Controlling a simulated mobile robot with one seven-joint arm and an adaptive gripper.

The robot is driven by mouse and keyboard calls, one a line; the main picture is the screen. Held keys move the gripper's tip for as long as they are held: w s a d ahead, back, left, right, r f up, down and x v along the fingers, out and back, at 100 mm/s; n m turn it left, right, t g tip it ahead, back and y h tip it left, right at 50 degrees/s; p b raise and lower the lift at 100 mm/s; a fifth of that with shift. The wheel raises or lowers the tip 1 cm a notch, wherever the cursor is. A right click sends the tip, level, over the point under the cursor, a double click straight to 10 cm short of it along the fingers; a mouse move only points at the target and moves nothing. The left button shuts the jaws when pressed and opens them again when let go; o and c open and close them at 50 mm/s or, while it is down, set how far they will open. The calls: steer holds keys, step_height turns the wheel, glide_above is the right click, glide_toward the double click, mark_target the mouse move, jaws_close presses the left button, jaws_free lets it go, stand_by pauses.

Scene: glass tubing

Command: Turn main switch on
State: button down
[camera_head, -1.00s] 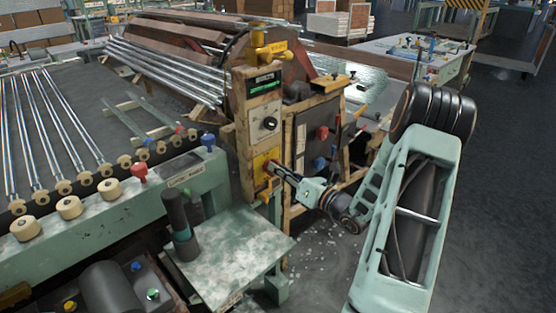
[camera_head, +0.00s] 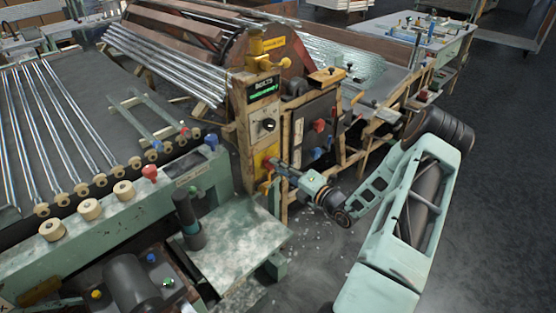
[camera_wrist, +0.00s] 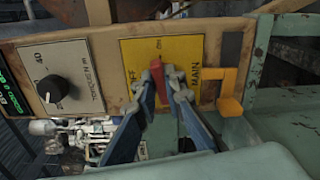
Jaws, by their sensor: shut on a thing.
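The main switch is a red lever (camera_wrist: 179,72) on a yellow plate (camera_wrist: 139,47) marked MAIN in the wrist view. My gripper (camera_wrist: 165,76) has its two blue fingers closed around the lever, which shows between and behind the fingertips. In the head view, the yellow plate (camera_head: 260,157) is low on the upright wooden control post, and my gripper (camera_head: 271,163) reaches it from the right. The lever's exact angle is hard to tell, as the fingers partly cover it.
A black knob (camera_wrist: 53,88) sits on a pale dial plate beside the yellow plate. A yellow-orange bracket (camera_wrist: 231,92) sticks out on the other side. A green table (camera_head: 238,245) stands below the post. Open floor (camera_head: 320,265) lies to its right.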

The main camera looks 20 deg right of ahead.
steer(key=shift+f+m+p, duration=0.1)
steer(key=shift+m+p, duration=0.45)
steer(key=shift+m, duration=0.55)
steer(key=c, duration=2)
jaws_free()
steer(key=v, duration=1.2)
